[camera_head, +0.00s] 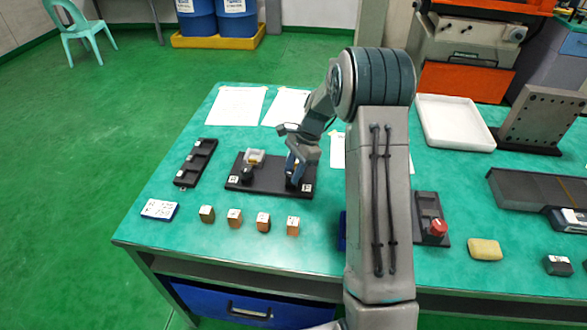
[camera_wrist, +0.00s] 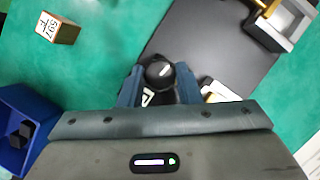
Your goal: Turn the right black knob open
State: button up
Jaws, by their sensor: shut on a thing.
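A black board (camera_head: 268,187) lies on the green table with a black knob (camera_head: 246,175) at its left end. My gripper (camera_head: 296,168) is at the right end of the board and covers most of the right knob in the head view. In the wrist view the right black knob (camera_wrist: 158,72), with a white mark on top, sits between the two fingers of my gripper (camera_wrist: 160,85). The fingers are shut on it. A white label (camera_head: 306,187) lies by it, partly hidden in the wrist view. A white and brass fitting (camera_head: 255,156) stands at the board's back edge.
Several small wooden blocks (camera_head: 235,216) stand in front of the board. A dark tray (camera_head: 187,177) lies to the left. A blue bin (camera_wrist: 22,105) is near the gripper. A red knob (camera_head: 438,227) and yellow sponge (camera_head: 485,249) are right of my arm.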

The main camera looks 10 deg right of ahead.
jog(key=n, duration=0.2)
jog(key=n+g+p, duration=0.1)
jog(key=n, duration=0.1)
jog(key=shift+w+n+g+h, duration=0.15)
jog(key=shift+n+g+h, duration=0.15)
jog(key=shift+h, duration=0.1)
jog(key=n, duration=0.2)
jog(key=n+g+h, duration=0.1)
jog(key=n, duration=0.2)
jog(key=shift+w+a+n+h, duration=0.1)
jog(key=shift+a+n+h, duration=0.05)
jog(key=shift+n+h, duration=0.15)
jog(key=n+h, duration=0.1)
jog(key=n, duration=0.3)
jog(key=shift+a+g+h, duration=0.15)
jog(key=shift+g+h, duration=0.15)
jog(key=shift+h, duration=0.1)
jog(key=n, duration=0.2)
jog(key=n+h, duration=0.1)
jog(key=n, duration=0.2)
jog(key=shift+a+h, duration=0.1)
jog(key=shift+h, duration=0.2)
jog(key=shift+n, duration=0.3)
jog(key=o, duration=1)
jog(key=shift+c, duration=0.2)
jog(key=shift+r, duration=0.15)
